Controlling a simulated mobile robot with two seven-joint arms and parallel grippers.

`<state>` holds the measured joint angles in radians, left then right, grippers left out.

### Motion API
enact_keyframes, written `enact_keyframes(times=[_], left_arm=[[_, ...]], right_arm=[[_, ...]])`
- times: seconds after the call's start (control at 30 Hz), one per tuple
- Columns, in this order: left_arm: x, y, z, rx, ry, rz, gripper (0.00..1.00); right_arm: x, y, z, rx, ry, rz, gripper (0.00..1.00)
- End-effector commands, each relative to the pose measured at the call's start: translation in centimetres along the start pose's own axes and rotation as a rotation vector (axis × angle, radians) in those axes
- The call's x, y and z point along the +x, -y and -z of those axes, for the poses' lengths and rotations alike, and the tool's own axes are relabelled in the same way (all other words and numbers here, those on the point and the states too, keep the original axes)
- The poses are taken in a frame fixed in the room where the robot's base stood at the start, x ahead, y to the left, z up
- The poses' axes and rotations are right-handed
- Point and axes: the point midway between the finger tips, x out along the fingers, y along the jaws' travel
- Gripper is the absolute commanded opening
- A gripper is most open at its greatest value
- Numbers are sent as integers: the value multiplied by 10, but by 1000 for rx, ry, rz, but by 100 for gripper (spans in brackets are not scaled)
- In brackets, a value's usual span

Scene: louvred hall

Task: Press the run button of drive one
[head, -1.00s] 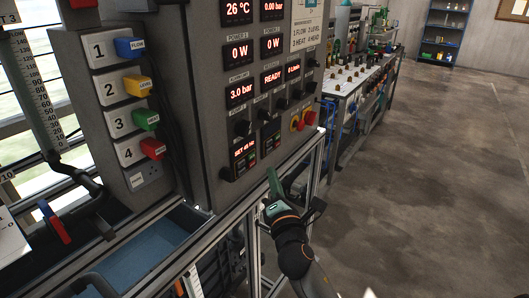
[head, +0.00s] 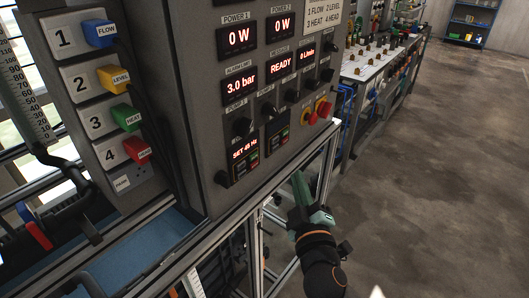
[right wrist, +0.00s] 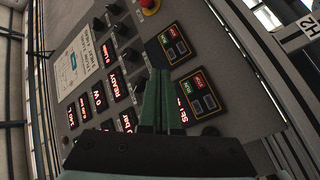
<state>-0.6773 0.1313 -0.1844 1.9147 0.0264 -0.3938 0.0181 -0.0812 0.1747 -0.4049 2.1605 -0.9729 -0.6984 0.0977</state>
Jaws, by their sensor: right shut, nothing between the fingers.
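The grey control cabinet (head: 205,110) carries two small drive panels low on its front. The left one, drive one (head: 241,160), has a lit red "SET 45 Hz" display above small green and red buttons. The other drive (head: 278,134) is to its right. My right gripper (head: 298,180) has its green fingers shut and empty, right of and below drive one, apart from it. In the right wrist view the shut fingers (right wrist: 155,98) point toward the tilted cabinet front; drive one (right wrist: 200,92) is right of them, its display partly hidden. My left gripper is not in view.
A red emergency-stop button (head: 323,109) and black knobs sit beside and above the drives. A metal frame rail (head: 250,203) runs below the cabinet. A blue tray (head: 150,243) lies at lower left. The floor (head: 440,190) at right is clear.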

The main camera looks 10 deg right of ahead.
Motion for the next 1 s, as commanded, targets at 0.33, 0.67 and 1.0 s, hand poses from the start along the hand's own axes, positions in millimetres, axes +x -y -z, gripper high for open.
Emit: enact_keyframes(times=[0.33,0.67,1.0], left_arm=[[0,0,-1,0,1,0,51],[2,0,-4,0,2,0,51],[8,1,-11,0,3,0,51]], right_arm=[[1,1,1,0,0,0,0],[26,19,18,-1,-1,-1,0],[55,41,39,-1,0,-1,0]])
